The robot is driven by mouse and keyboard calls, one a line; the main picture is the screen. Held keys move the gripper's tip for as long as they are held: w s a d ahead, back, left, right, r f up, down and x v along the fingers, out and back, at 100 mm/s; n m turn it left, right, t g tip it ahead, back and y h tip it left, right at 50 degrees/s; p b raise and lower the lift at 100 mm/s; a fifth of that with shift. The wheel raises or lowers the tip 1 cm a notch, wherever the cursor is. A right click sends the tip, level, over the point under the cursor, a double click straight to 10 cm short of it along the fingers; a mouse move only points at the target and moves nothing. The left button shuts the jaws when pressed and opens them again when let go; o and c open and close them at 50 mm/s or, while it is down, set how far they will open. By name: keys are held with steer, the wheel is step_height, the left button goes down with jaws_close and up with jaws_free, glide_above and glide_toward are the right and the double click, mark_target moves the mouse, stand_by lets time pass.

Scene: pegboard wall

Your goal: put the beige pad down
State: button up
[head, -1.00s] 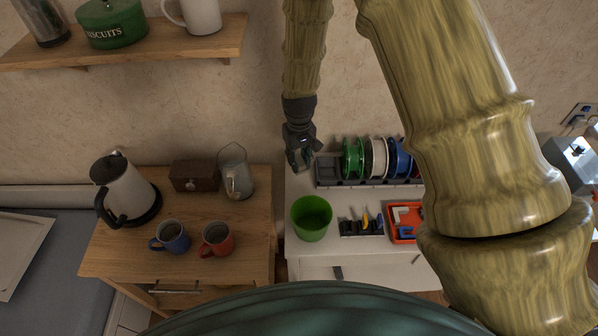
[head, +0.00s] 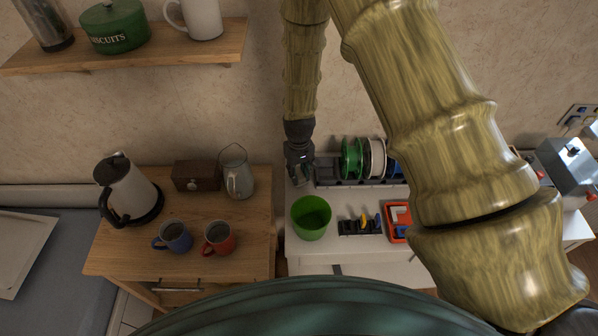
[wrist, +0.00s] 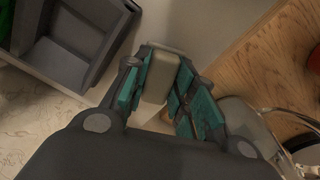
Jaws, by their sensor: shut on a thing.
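My gripper (head: 299,172) hangs over the back left corner of the white cabinet top (head: 275,215), behind the green bin. In the wrist view my gripper (wrist: 163,85) is shut on the beige pad (wrist: 165,70), a small pale block held between the two teal-lined fingers. The pad's far end points at the white surface; whether it touches cannot be told. In the head view the pad is mostly hidden by the fingers.
The green bin (head: 311,218) stands just in front of my gripper. A grey rack with spools (head: 352,158) is close on the right. The wooden cabinet (head: 255,255) with a glass pitcher (head: 237,172) is on the left. Little bare white surface lies between.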

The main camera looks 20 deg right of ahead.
mark_target(299, 174)
steer(key=shift+f, duration=0.2)
steer(key=o, duration=1)
steer(key=shift+r, duration=0.1)
step_height(299, 174, up, 12)
steer(key=b, duration=0.4)
steer(key=shift+r, duration=0.1)
